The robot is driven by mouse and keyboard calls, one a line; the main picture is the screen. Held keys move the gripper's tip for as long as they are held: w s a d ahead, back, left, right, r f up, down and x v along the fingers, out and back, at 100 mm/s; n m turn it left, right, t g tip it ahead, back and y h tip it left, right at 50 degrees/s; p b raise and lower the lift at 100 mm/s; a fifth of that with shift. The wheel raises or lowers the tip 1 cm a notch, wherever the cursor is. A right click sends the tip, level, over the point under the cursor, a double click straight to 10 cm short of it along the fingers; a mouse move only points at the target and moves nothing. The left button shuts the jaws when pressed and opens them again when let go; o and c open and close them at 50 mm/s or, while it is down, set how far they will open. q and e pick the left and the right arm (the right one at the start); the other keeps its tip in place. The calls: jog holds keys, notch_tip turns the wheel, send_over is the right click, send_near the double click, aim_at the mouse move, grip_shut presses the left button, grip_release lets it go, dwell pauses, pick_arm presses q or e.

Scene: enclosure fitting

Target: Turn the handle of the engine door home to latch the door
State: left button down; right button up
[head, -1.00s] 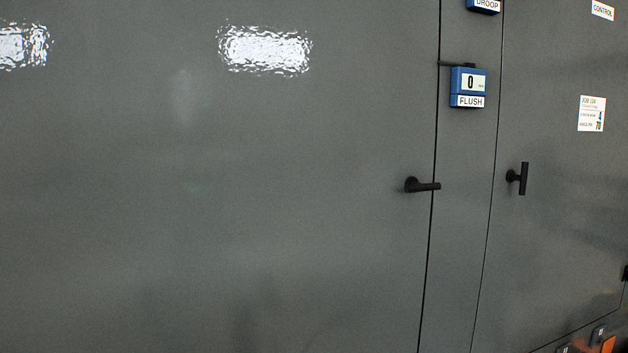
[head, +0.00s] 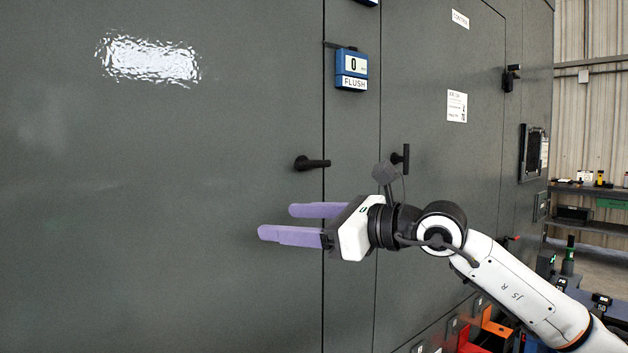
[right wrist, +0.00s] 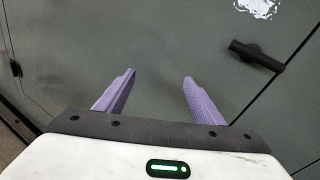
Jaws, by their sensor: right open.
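The dark lever handle (head: 312,163) on the large grey left door (head: 150,220), which I take for the engine door, lies level. Its free end points right and crosses the door seam. The handle also shows at the upper right of the right wrist view (right wrist: 256,56), tilted there. My right gripper (head: 275,222) has two purple fingers, apart and empty, pointing left below the handle and clear of it. In the right wrist view the fingers (right wrist: 159,76) have bare grey panel between them. My left gripper is not in view.
A second handle (head: 405,158) stands upright on the panel under the CONTROL label (head: 460,19). A blue FLUSH gauge (head: 351,70) juts out above the first handle. Shelves (head: 590,205) and coloured items stand at the right. The large door's face is clear.

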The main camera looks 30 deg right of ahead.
aim_at(315, 165)
jog(key=d+r+t+h, duration=0.1)
jog(key=d+r+h, duration=0.1)
jog(key=d+r, duration=0.1)
jog(key=w+d+r+t+h+p, duration=0.1)
jog(key=d+r+h, duration=0.1)
jog(key=d+r, duration=0.1)
jog(key=d+r+h, duration=0.1)
jog(key=d+r, duration=0.2)
jog(key=d, duration=0.1)
jog(key=shift+w+r+t+h+p, duration=0.1)
jog(key=shift+w+t+h+p, duration=0.2)
jog(key=shift+t+h, duration=0.1)
jog(key=w+p, duration=0.1)
jog(key=w, duration=0.4)
jog(key=shift+a+p, duration=0.15)
jog(key=shift+p, duration=0.2)
jog(key=shift+w, duration=0.3)
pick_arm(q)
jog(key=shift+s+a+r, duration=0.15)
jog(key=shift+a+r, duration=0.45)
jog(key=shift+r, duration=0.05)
pick_arm(e)
jog(key=shift+w+f, duration=0.15)
jog(key=shift+f, duration=0.1)
